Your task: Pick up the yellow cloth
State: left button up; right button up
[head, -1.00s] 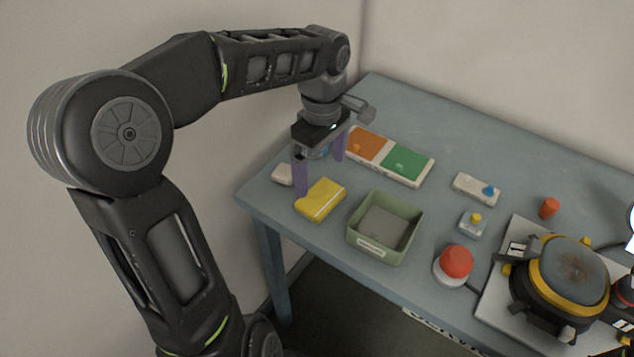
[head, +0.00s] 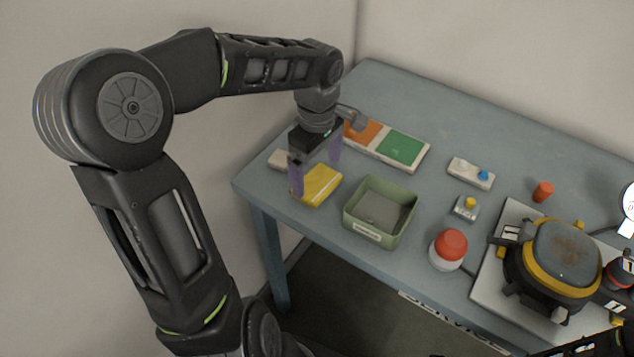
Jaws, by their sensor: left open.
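The yellow cloth (head: 322,186) lies folded flat on the blue-grey table near its left end, left of the green bin. My left gripper (head: 316,178) points down over the cloth with its two purple fingers apart. One finger is at the cloth's left edge and the other is behind its far side. The gripper is open and holds nothing. I cannot tell whether a fingertip touches the cloth. My right gripper is not clearly seen; only a dark part shows at the lower right corner.
A green bin (head: 355,228) stands right of the cloth. A white block (head: 279,159) lies behind the left finger. An orange and green board (head: 404,148) lies behind.

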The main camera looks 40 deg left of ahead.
aim_at(317, 181)
pick_arm(q)
jog(key=shift+f, duration=1.6)
jog(key=shift+c, duration=0.6)
jog(key=c, duration=0.9)
jog(key=shift+r, duration=0.1)
notch_tip(317, 181, up, 10)
jog(key=shift+f, duration=0.1)
